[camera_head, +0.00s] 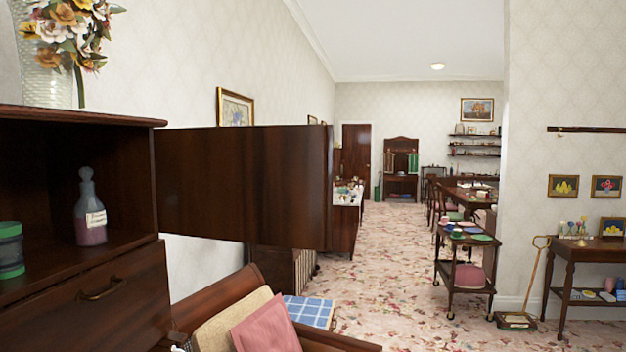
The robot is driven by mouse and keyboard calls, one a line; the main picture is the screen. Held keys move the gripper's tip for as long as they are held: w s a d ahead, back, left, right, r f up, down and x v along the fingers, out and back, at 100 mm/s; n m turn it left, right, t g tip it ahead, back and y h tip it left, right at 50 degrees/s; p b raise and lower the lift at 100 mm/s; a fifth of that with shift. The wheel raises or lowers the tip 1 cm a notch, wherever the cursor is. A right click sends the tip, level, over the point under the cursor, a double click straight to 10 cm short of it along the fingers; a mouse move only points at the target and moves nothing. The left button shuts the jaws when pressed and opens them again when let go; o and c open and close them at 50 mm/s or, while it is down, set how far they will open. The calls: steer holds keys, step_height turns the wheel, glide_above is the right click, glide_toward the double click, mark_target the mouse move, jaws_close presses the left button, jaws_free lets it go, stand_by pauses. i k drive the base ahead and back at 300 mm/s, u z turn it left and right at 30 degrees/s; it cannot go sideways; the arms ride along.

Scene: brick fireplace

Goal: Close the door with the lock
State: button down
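A dark wood cabinet (108,118) stands close on the left, with an open compartment above a drawer (95,295). A wide, flat dark wood door (240,187) stands open from the compartment's right side and reaches toward the middle of the view. Its free edge is near the picture's centre, and I cannot make out a lock on it. Inside the compartment stand a glass bottle (90,212) with pink contents and a green jar (10,250), cut by the left picture edge. My gripper is not in view.
A wooden chair or bench (235,285) with a pink cushion (265,328) sits below the door. A vase of flowers (45,60) stands on the cabinet top. A serving trolley (465,260) and side table (590,250) are on the right. The patterned floor (380,290) between is clear.

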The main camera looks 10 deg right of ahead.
mark_target(263, 185)
steer(key=z, duration=0.85)
steer(key=i, duration=2.9)
steer(key=u, duration=3.65)
steer(key=k, duration=0.45)
steer(key=u, duration=0.75)
steer(key=i, duration=0.25)
steer(key=z, duration=0.15)
